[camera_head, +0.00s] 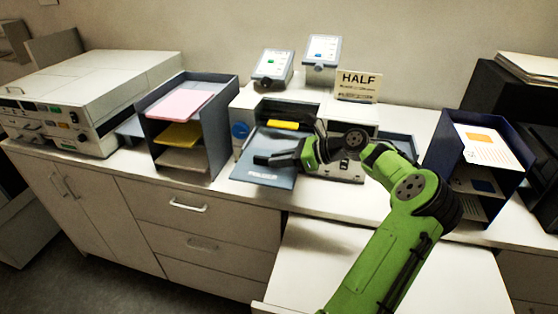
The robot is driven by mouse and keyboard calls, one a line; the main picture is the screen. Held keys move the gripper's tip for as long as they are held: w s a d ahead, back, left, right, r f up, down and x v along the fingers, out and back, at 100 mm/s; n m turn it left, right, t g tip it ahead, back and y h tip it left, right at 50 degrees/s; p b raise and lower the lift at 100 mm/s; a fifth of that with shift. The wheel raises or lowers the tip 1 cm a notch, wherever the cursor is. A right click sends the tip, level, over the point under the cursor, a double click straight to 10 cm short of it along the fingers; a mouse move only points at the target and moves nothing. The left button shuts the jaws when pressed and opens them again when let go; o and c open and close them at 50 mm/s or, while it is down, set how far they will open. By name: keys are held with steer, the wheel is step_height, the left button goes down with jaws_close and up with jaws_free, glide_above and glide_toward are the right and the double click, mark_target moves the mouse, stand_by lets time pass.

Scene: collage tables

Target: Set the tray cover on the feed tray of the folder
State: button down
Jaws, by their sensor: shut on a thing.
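The folder (242,104) is a pale machine with a blue round knob, standing mid-counter. A flat blue-grey panel with small white lettering (262,173), which looks like the tray cover, lies or hangs at its front, slightly tilted. My gripper (264,160) reaches in from the right over this panel, its dark fingers pointing left. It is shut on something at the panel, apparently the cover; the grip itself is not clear. The feed tray cannot be told apart from the panel and may be hidden under it. I cannot tell whether the panel touches the folder.
Paper sorters stand left (213,125) and right (436,150) of the folder. A large pale machine (110,85) fills the counter's left end. Two small screens (321,50) and a HALF sign (358,86) stand behind. A white surface (310,262) lies in front, under my arm.

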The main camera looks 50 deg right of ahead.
steer(key=shift+w+d+r+p, duration=0.2)
steer(key=shift+d+r+p, duration=0.2)
steer(key=shift+r+p, duration=0.3)
steer(key=d+p, duration=0.1)
steer(key=w+d+p, duration=0.1)
steer(key=p, duration=0.1)
steer(key=d+p, duration=0.1)
steer(key=p, duration=0.1)
steer(key=shift+w, duration=0.25)
steer(key=shift+w+d+f, duration=0.2)
steer(key=shift+w+d, duration=0.15)
steer(key=shift+d, duration=0.45)
steer(key=shift+w+d+f, duration=0.25)
steer(key=shift+w+d, duration=0.1)
steer(key=shift+d, duration=0.5)
steer(key=shift+w+d+f, duration=0.2)
steer(key=shift+w+d, duration=0.15)
steer(key=shift+d, duration=0.45)
steer(key=c, duration=1)
jaws_free()
steer(key=shift+o, duration=0.2)
